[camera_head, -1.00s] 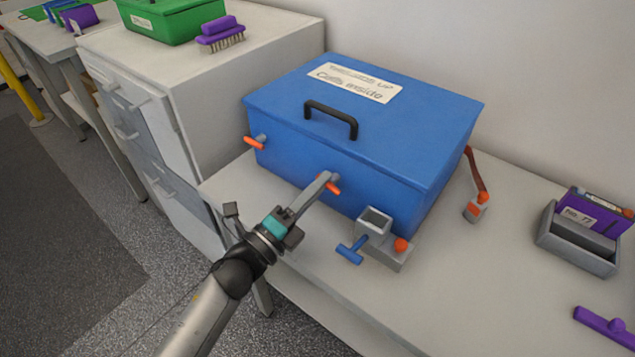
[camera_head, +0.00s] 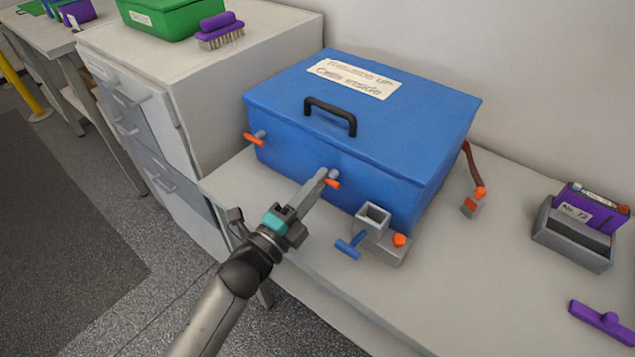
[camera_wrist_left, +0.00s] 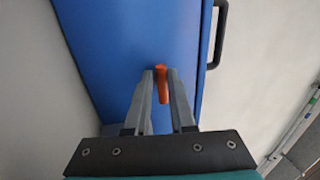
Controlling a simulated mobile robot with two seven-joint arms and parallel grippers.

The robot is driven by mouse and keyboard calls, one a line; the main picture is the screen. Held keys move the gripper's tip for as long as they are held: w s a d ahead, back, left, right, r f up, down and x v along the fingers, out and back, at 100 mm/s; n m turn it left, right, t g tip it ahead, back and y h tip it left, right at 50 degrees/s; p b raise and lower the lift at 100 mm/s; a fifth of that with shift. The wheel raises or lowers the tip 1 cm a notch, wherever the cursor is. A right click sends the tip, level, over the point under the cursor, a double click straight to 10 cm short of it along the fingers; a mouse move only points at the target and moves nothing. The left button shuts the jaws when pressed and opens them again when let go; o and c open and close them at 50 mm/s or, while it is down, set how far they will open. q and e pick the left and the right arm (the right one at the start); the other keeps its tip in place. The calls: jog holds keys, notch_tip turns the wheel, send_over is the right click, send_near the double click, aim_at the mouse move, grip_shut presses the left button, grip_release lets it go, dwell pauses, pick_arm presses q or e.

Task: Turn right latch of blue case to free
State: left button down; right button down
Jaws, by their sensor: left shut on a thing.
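The blue case (camera_head: 290,148) stands closed on the bench, with a black handle and a white label on its lid. Its right latch (camera_head: 333,182) has an orange lever on the front face. It also shows in the left wrist view (camera_wrist_left: 162,84), between the fingertips. My left gripper (camera_head: 327,178) reaches the front of the case and is shut on this latch. Its fingers (camera_wrist_left: 162,92) stand either side of the orange lever. The left latch (camera_head: 254,138), also orange, sits at the left of the front face, untouched. My right gripper is not in view.
A grey fixture (camera_head: 382,238) with a blue T-handle and orange knob stands close to the case's front right. A purple battery in a grey holder (camera_head: 575,237) and a purple tool (camera_head: 601,322) lie at right. A drawer cabinet (camera_head: 150,110) stands left.

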pick_arm(q)
jog(key=c, duration=1.1)
grip_release()
jog(key=shift+d+r, duration=0.1)
jog(key=shift+r, duration=0.2)
jog(key=shift+o, duration=1.1)
jog(key=shift+f, duration=0.1)
jog(key=shift+s+f, duration=0.1)
jog(key=v, duration=1.5)
jog(key=shift+f, duration=0.1)
